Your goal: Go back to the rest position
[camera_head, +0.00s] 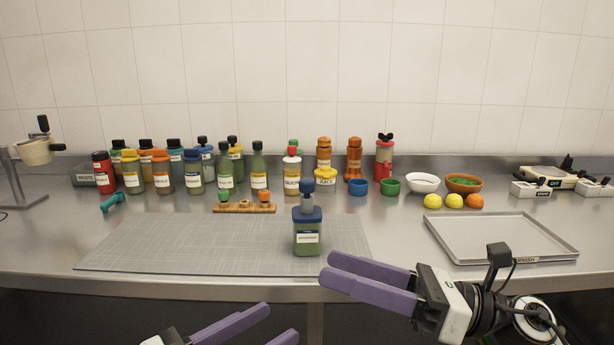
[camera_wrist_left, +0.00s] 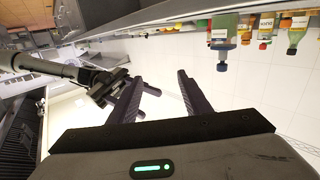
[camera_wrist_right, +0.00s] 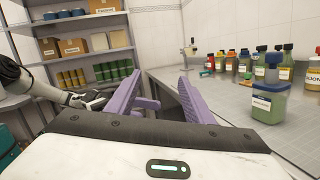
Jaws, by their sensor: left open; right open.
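My left gripper (camera_head: 258,330) is at the bottom edge of the head view, in front of the counter, its purple fingers open and empty. Its fingers also show apart in the left wrist view (camera_wrist_left: 158,90). My right gripper (camera_head: 345,277) is open and empty at the counter's front edge, right of the middle. Its spread fingers show in the right wrist view (camera_wrist_right: 158,92). A green bottle with a blue pump top (camera_head: 307,240) stands upright on the grey mat (camera_head: 180,245), apart from both grippers. It also shows in the right wrist view (camera_wrist_right: 270,100).
Several bottles and jars stand along the back of the steel counter. A wooden board (camera_head: 245,208) lies behind the mat. An empty metal tray (camera_head: 440,243) lies at the right. Bowls, lemons and scales stand behind it. Much of the mat is clear.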

